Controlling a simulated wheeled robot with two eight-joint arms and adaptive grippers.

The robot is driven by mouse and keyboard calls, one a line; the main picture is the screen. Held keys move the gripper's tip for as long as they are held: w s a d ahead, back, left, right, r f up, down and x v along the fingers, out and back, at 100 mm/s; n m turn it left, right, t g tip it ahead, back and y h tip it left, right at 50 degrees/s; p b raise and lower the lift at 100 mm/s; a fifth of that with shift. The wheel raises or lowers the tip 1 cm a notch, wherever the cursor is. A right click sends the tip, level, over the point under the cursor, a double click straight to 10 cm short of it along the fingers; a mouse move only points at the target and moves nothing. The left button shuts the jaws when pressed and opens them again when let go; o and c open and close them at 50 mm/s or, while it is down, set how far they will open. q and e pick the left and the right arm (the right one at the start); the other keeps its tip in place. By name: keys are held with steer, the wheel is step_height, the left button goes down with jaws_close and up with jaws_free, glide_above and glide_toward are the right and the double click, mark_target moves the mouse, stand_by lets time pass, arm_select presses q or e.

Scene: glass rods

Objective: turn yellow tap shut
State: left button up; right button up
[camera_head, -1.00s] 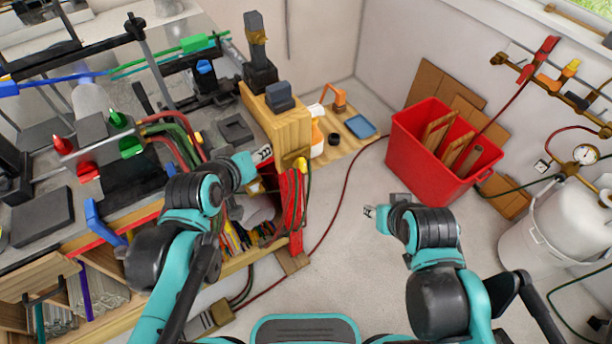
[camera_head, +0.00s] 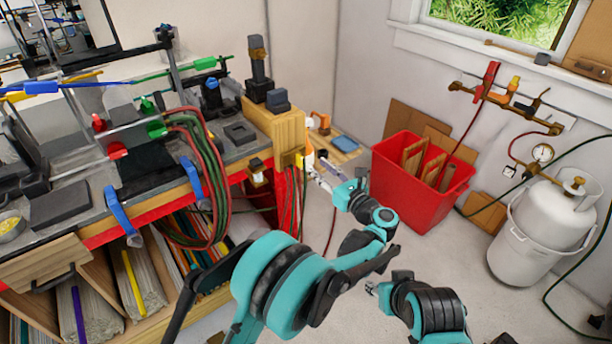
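The yellow tap (camera_head: 514,83) is a small yellow handle on a brass pipe bar (camera_head: 505,101) on the right wall. It sits between a red tap (camera_head: 487,80) and a dark one. My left gripper (camera_head: 314,168) is at the end of the bench, far to the left of the tap and touching nothing I can make out. My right gripper (camera_head: 371,288) is low in the middle, over the floor and well away from the tap. Both grippers look small, and I cannot tell how far their fingers are apart.
A red bin (camera_head: 400,197) with boards stands below the taps. A white gas tank (camera_head: 554,213) with a gauge (camera_head: 543,153) stands at the right. The cluttered workbench (camera_head: 75,160), with hanging hoses, fills the left.

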mark_target(302, 158)
arm_select(q)
steer(key=shift+n, duration=0.3)
steer(key=x, duration=0.2)
steer(key=f+x, duration=0.1)
steer(key=x, duration=0.4)
steer(key=shift+a+f+p, duration=0.2)
steer(key=shift+f+p, duration=0.1)
steer(key=shift+p, duration=0.05)
jaws_close()
